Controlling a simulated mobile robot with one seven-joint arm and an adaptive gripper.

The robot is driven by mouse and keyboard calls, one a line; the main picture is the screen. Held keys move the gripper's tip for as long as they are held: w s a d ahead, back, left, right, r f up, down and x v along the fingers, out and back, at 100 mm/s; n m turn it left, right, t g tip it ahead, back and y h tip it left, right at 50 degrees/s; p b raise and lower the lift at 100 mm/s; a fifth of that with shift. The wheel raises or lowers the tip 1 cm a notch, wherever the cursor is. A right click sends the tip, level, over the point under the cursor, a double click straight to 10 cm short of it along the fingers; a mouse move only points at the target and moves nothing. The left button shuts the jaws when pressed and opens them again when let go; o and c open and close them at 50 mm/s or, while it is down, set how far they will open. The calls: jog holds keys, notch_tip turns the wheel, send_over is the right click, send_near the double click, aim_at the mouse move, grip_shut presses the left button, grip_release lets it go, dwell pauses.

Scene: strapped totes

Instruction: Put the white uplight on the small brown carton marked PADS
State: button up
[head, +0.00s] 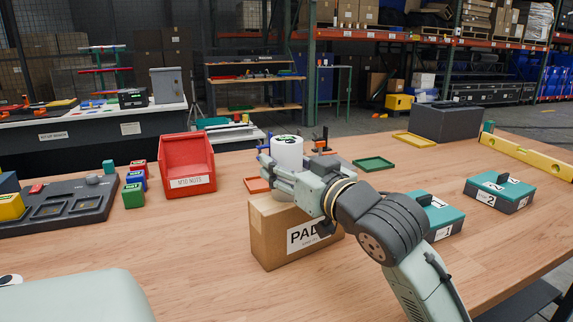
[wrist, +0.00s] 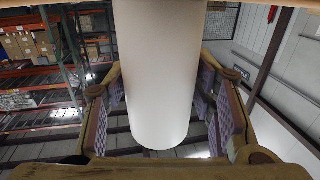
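The white uplight (head: 287,152) is an upright white cylinder with a dark-and-green pattern on its top. My gripper (head: 280,176) reaches in from the right with a finger on each side of the uplight. In the wrist view the uplight (wrist: 160,75) fills the space between the purple pads, which appear to meet its sides.
Teal-topped cases (head: 438,216) (head: 500,190) lie to the right, under and beyond my arm. A green tray (head: 373,164) lies behind. Bare table lies in front of the carton.

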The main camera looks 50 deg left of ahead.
jog(key=shift+o, duration=1.4)
jog(key=shift+r, duration=0.15)
jog(key=s+d+b, duration=0.1)
jog(key=d, duration=1.1)
jog(key=shift+b, duration=0.4)
jog(key=shift+r, duration=0.1)
